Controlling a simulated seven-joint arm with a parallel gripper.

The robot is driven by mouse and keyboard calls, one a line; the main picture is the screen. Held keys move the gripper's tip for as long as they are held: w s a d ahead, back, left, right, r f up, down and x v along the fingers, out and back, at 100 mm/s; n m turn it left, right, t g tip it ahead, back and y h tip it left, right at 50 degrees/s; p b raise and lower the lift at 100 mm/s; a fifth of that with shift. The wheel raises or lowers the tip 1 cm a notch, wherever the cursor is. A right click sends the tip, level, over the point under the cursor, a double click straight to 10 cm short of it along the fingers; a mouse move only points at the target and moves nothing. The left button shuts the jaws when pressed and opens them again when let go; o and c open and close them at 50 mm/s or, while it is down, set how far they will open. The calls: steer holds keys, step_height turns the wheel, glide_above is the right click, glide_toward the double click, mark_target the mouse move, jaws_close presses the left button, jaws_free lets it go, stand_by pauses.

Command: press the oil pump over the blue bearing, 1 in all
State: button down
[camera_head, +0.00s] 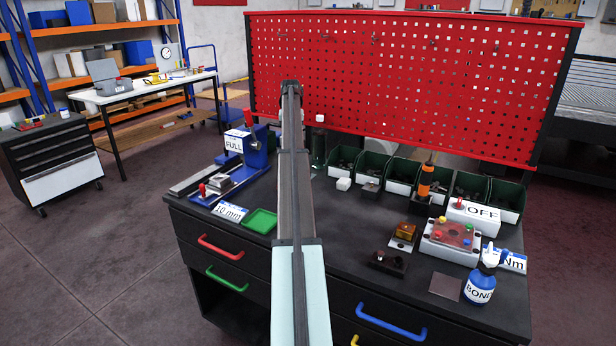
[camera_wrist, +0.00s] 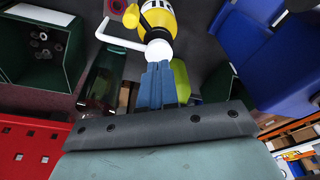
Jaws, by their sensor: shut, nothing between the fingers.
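In the wrist view, the oil pump shows as a yellow bottle (camera_wrist: 160,20) with a black-and-white label, a round white pump head (camera_wrist: 158,51) and a long white spout (camera_wrist: 122,37). My gripper (camera_wrist: 160,66) is shut and empty, its blue-grey fingertips overlapping the near edge of the pump head; I cannot tell whether they touch it. A small pink-red ring (camera_wrist: 117,6) lies at the top edge, near the spout. I cannot make out a blue bearing. In the head view, my arm hides the gripper, and I cannot see the pump.
A dark green glass jar (camera_head: 318,150) stands beside my arm, with green bins (camera_head: 402,172) to its right. A blue press (camera_head: 252,150) and green tray (camera_head: 261,221) are left of my arm. A red pegboard (camera_head: 400,75) rises behind. A BOND bottle (camera_head: 479,287) stands front right.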

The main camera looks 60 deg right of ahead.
steer(key=shift+f, duration=0.3)
steer(key=shift+f, duration=0.35)
steer(key=shift+f, duration=0.75)
steer(key=shift+r, duration=0.15)
steer(key=shift+d+v, duration=0.2)
steer(key=shift+v, duration=1)
steer(key=shift+w+r, duration=0.1)
steer(key=shift+w+d+v, duration=0.1)
steer(key=shift+d+v, duration=0.05)
steer(key=shift+v, duration=0.8)
steer(key=shift+w+d+v, duration=0.1)
steer(key=shift+d+v, duration=0.1)
steer(key=shift+v, duration=0.75)
steer(key=shift+w+d+v, duration=0.1)
steer(key=shift+d+v, duration=0.05)
steer(key=shift+v, duration=0.8)
steer(key=shift+r, duration=0.15)
